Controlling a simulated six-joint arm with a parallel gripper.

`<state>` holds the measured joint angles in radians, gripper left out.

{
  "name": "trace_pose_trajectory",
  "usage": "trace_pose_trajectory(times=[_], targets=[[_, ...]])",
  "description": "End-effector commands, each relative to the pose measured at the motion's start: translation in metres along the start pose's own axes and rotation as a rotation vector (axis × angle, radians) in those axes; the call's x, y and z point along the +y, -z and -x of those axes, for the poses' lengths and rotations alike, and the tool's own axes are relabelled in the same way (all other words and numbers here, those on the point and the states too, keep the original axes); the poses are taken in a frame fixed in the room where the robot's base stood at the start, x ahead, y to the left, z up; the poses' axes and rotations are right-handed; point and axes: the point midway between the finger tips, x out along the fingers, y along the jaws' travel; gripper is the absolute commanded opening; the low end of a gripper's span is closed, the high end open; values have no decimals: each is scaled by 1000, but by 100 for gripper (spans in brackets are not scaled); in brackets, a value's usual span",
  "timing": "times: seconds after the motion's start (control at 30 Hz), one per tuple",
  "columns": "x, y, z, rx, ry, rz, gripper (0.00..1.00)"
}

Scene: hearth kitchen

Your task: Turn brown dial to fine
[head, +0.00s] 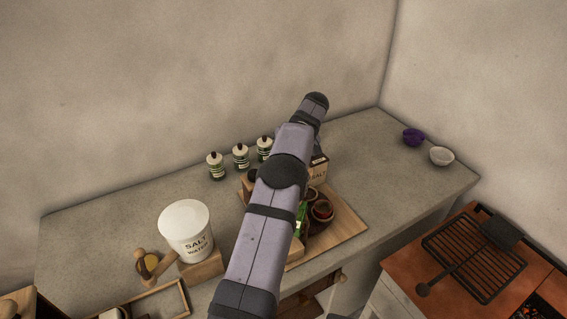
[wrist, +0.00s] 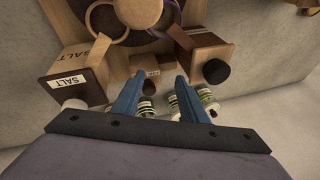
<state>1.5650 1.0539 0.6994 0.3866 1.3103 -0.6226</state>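I cannot pick out the brown dial or its fine mark for certain. In the wrist view, a dark brown box (wrist: 205,50) with a black round knob (wrist: 216,72) lies right of my gripper (wrist: 159,82). My gripper's two blue fingers are apart with nothing between them. Small brown wooden blocks (wrist: 146,80) show beyond the fingertips. A round brown part (wrist: 140,10) shows at the top, partly cut off. In the head view my arm hides the gripper and much of the wooden board (head: 342,222). Dark round brown pieces (head: 321,210) show beside the arm.
A salt box (wrist: 75,75) stands left of the fingers. Several green-labelled bottles (head: 240,156) stand by the back wall. A white salt water tub (head: 187,232) is left of my arm. Purple (head: 413,136) and white (head: 442,156) bowls sit right.

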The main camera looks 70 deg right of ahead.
Motion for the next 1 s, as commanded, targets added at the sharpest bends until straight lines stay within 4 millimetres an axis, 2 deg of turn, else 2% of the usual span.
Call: trace_pose_trajectory(times=[0.3, 0.5, 0.77, 1.0], targets=[[22, 2, 20, 229, 122, 441, 39], [32, 5, 33, 351, 119, 627, 39], [36, 6, 39, 399, 109, 702, 39], [33, 10, 30, 397, 111, 702, 39]])
